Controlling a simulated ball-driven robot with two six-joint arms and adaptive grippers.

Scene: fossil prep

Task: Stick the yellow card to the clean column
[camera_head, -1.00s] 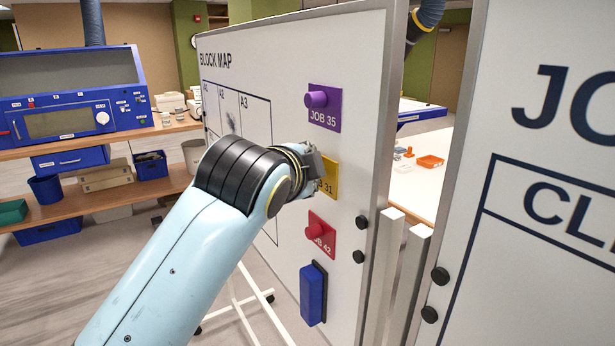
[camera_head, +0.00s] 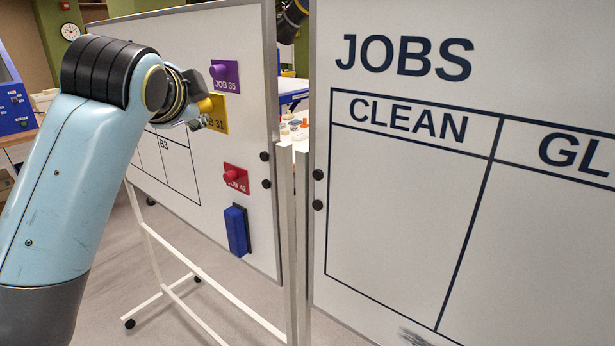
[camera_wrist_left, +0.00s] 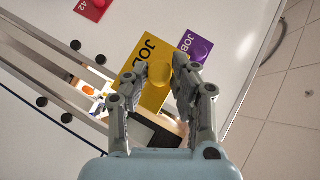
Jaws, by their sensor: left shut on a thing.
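The yellow card (camera_head: 217,114), marked JOB 31, is at the block map board, between the purple and red cards. Its yellow knob sits between my left gripper's fingers in the left wrist view, where the card (camera_wrist_left: 153,88) shows large. My left gripper (camera_head: 200,112) is shut on it. I cannot tell whether the card still touches the board. The CLEAN column (camera_head: 395,215) is on the JOBS board to the right, and it is empty in the part I see. My right gripper is not in view.
The purple card (camera_head: 225,75) and red card (camera_head: 236,179) hang above and below the yellow one. A blue eraser (camera_head: 237,231) hangs lower. Two white posts (camera_head: 294,220) stand between the boards. A grey smudge (camera_head: 415,338) marks the JOBS board low down.

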